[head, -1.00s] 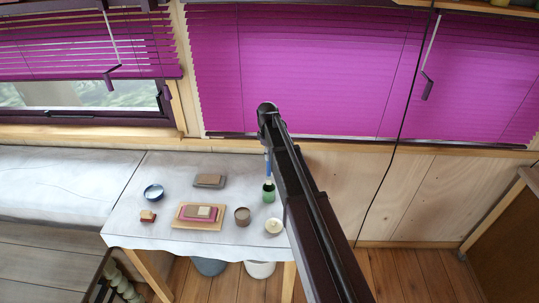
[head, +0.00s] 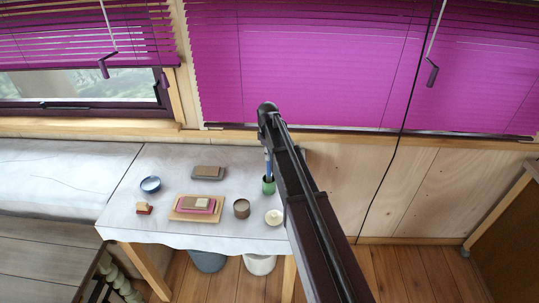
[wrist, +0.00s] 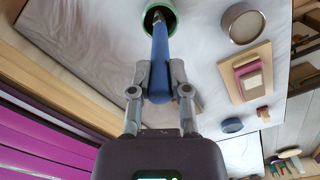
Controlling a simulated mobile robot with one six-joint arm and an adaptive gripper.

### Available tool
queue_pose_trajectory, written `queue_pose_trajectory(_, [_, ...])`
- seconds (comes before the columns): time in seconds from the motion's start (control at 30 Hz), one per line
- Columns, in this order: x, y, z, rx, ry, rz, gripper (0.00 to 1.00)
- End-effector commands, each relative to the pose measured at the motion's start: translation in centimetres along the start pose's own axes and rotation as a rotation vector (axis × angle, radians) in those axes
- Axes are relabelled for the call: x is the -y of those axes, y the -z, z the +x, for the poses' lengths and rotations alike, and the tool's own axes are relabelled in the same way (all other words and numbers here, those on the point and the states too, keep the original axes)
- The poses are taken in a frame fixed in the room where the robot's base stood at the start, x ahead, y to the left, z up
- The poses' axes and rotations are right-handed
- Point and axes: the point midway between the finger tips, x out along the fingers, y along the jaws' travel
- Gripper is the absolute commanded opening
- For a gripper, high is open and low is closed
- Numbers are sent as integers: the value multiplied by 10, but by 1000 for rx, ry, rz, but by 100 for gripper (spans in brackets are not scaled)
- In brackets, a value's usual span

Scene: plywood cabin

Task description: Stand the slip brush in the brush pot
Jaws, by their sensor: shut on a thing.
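The slip brush has a blue handle (wrist: 160,62) and a dark lower end, seen in the wrist view. My gripper (wrist: 160,92) is shut on the handle, one finger on each side. The brush pot is a small green round pot (head: 268,187) at the right end of the table in the head view. In the wrist view its green rim (wrist: 172,26) surrounds the brush's dark end. How deep the end sits is hard to tell. In the head view the brush (head: 267,168) stands nearly upright at the pot, partly behind my arm.
Purple blinds (head: 310,70) hang behind.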

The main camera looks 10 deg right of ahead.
Motion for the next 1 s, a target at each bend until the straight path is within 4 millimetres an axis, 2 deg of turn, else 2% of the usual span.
queue_pose_trajectory(0.13, [0, 0, 6, 0, 0, 0, 0])
queue_pose_trajectory(0.57, [0, 0, 7, 0, 0, 0, 0])
queue_pose_trajectory(0.6, [0, 0, 7, 0, 0, 0, 26])
queue_pose_trajectory(0.73, [0, 0, 7, 0, 0, 0, 63])
queue_pose_trajectory(1.0, [0, 0, 7, 0, 0, 0, 63])
